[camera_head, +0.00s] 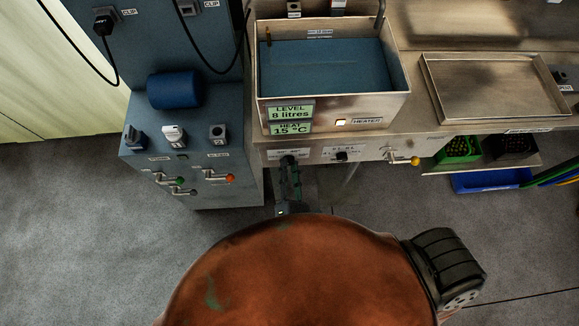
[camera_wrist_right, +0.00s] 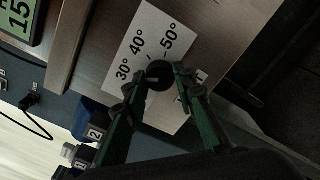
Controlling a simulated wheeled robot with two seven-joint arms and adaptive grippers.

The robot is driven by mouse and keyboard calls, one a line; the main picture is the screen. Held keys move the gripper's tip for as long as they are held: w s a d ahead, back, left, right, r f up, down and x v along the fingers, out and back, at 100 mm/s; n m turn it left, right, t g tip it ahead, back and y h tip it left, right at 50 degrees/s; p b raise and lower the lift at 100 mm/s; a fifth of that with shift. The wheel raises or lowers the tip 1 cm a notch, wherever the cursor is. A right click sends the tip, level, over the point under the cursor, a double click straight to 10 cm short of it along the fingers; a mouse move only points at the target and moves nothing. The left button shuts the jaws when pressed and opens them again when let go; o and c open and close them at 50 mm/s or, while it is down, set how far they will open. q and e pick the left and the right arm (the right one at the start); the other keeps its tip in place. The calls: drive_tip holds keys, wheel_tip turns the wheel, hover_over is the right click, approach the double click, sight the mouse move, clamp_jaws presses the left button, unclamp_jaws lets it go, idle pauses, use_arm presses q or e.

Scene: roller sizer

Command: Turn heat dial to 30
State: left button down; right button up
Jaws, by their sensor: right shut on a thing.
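The heat dial is a round black knob (camera_wrist_right: 159,74) on a white plate marked 30°, 40° and 50° in the right wrist view. My right gripper (camera_wrist_right: 154,81) has its two dark green fingers on either side of this knob and is shut on it. A small pale line shows on the knob, but its exact setting is hard to tell. In the head view my right gripper (camera_head: 289,167) reaches up to the front panel under the tank, hiding the knob. The green display (camera_head: 290,120) reads level 8 litres and heat 15 °C. My left gripper is not in view.
A metal tank (camera_head: 333,104) of blue liquid stands above the panel, with a lit heater switch (camera_head: 341,122). A blue-grey cabinet (camera_head: 190,130) with switches stands left.

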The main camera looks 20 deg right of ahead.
drive_tip(key=shift+m, duration=0.6)
drive_tip(key=o, duration=1.1)
drive_tip(key=shift+o, duration=0.3)
drive_tip(key=shift+s, duration=0.15)
drive_tip(key=v, duration=0.7)
drive_tip(key=shift+s, duration=0.1)
